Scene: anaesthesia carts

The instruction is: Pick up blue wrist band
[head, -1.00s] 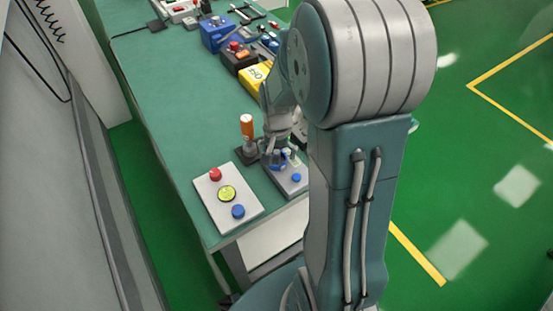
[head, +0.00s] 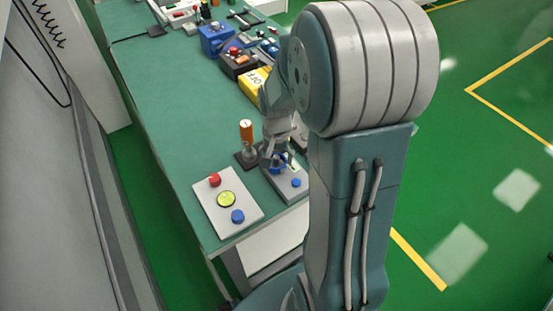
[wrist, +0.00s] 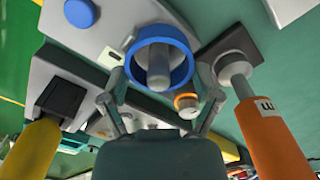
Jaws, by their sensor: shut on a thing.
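The blue wrist band (wrist: 184,62) is a ring around an upright grey post (wrist: 158,62) in the wrist view. My gripper (wrist: 158,84) has one finger at each side of the band and is shut on it. In the head view my gripper (head: 276,163) is low over the grey panel (head: 291,186) at the table's near right end. The blue band (head: 278,169) is partly hidden by the fingers there. I cannot tell whether the band rests on the panel or is slightly raised.
An orange-handled tool (head: 246,134) stands in a dark base (head: 246,157) close to the left of my gripper. A white panel with red, yellow and blue buttons (head: 227,214) lies nearer. Yellow (head: 256,82) and blue (head: 215,40) boxes stand farther back. The table's left part is clear.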

